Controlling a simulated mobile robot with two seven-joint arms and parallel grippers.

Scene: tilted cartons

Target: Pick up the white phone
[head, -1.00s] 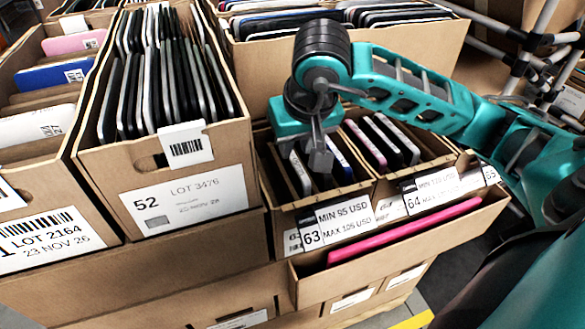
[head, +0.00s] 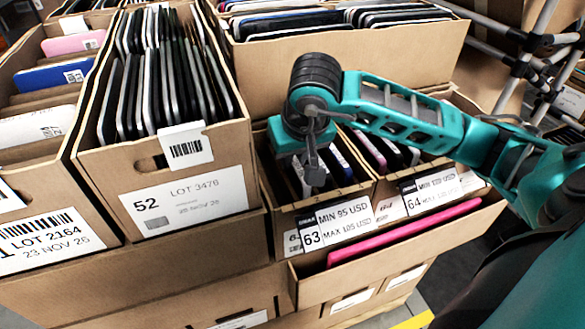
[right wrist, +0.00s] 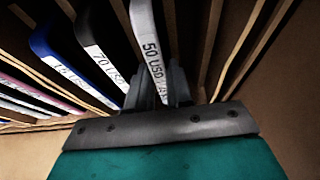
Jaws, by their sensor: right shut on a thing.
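The white phone (right wrist: 146,30) stands on edge in a carton slot and carries a label reading 50 USD. My right gripper (right wrist: 156,88) has one finger on each side of it and is shut on it, near its labelled edge. In the head view my right gripper (head: 314,172) is down over the carton marked 63 (head: 318,203); a pale edge of the white phone (head: 298,177) shows beside it. The phone's lower part is hidden. My left gripper is not in view.
A black phone (right wrist: 95,40) and a blue phone (right wrist: 50,50) stand close beside in slots. Carton dividers (right wrist: 212,45) flank the other side. The neighbouring carton 52 (head: 180,190) is full of dark devices. A pink item (head: 400,233) lies in the front tray.

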